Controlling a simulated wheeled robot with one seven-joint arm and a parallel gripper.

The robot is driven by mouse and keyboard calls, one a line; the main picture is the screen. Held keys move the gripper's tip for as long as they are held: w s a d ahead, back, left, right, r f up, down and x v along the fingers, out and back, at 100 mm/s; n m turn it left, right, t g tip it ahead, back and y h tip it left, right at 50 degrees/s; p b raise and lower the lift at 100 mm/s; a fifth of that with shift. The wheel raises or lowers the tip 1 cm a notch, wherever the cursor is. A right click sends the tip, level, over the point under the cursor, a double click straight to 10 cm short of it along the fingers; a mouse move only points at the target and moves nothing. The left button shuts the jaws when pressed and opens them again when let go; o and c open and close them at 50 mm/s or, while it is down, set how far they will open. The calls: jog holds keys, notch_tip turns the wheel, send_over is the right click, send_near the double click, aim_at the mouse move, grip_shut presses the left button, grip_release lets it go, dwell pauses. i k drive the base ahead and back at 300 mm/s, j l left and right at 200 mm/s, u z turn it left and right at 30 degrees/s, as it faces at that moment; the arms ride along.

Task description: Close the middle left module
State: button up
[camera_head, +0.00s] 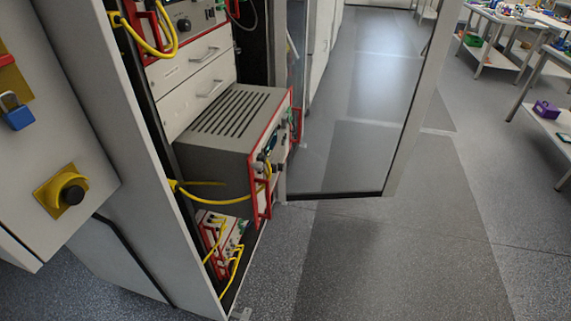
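The battery cycler rack (150,165) stands at the left of the head view. One grey module (215,150) is slid far out of the rack, its slotted top showing. Its red-framed front panel (275,155) faces right, with a red handle (262,200) and knobs. A yellow cable (215,200) runs from the rack's left edge to this front. Below it, a lower module (222,243) with a red frame and yellow cables sits inside the rack. Above it are two light drawer fronts (195,83) with handles, both shut. My gripper is not in view.
A glass door (350,150) stands open to the right of the pulled-out module. A grey panel with a yellow-and-black knob (62,192) and a blue padlock (15,112) is at the left. The floor (400,250) at the front right is clear. Tables (500,45) stand far right.

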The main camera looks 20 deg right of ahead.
aim_at(222, 145)
jog(key=k, duration=0.15)
jog(key=i+l+z, duration=0.15)
jog(key=i+l, duration=0.15)
jog(key=i, duration=0.2)
jog(key=i+l+z, duration=0.2)
jog(key=i, duration=0.3)
